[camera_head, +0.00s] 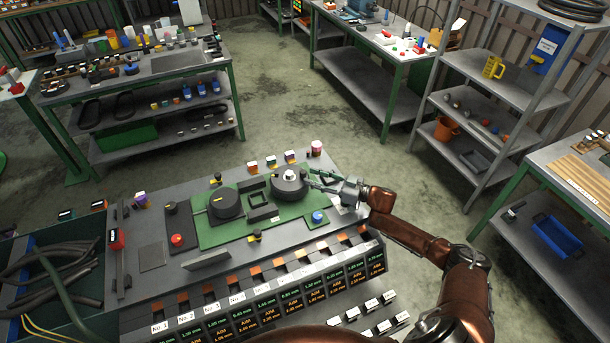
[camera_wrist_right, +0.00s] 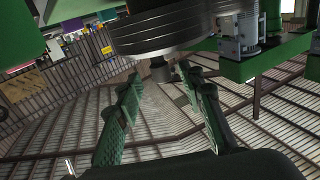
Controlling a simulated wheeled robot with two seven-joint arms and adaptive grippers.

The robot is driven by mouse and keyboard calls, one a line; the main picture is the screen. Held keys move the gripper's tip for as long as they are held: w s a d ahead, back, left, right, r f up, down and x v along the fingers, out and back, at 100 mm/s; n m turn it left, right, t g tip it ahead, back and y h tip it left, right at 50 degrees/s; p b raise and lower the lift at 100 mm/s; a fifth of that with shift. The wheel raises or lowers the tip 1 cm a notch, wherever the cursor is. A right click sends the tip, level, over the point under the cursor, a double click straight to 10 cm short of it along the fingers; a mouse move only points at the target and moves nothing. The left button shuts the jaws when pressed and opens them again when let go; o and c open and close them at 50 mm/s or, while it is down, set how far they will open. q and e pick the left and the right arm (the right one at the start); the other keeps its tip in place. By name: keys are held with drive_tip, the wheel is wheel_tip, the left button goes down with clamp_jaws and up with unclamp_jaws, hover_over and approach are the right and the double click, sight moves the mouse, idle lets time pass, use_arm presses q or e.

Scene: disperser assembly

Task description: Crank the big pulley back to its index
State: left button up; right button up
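Two dark round pulleys sit on the green plate (camera_head: 210,235) of the bench. The right one (camera_head: 289,188), with a silver hub, is beside my right gripper (camera_head: 323,182); I take it as the big pulley. The left dark drum (camera_head: 226,206) bears a yellow mark. In the right wrist view the wide grey pulley (camera_wrist_right: 175,28) fills the top, and a short grey knob (camera_wrist_right: 160,71) projects from it. My right gripper's green fingers (camera_wrist_right: 160,78) are apart, with the knob between or just beyond their tips; contact is not clear. My left gripper is out of view.
A blue button (camera_head: 318,217) and a red button (camera_head: 177,240) are on the bench. Small coloured blocks (camera_head: 271,162) line its back edge. Orange-topped slots (camera_head: 254,270) and labelled displays (camera_head: 270,300) line its front. A bin of dark hoses (camera_head: 50,270) stands at left.

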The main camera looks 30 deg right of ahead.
drive_tip(key=v, duration=0.7)
drive_tip(key=shift+s+d, duration=0.2)
drive_tip(key=shift+c, duration=0.7)
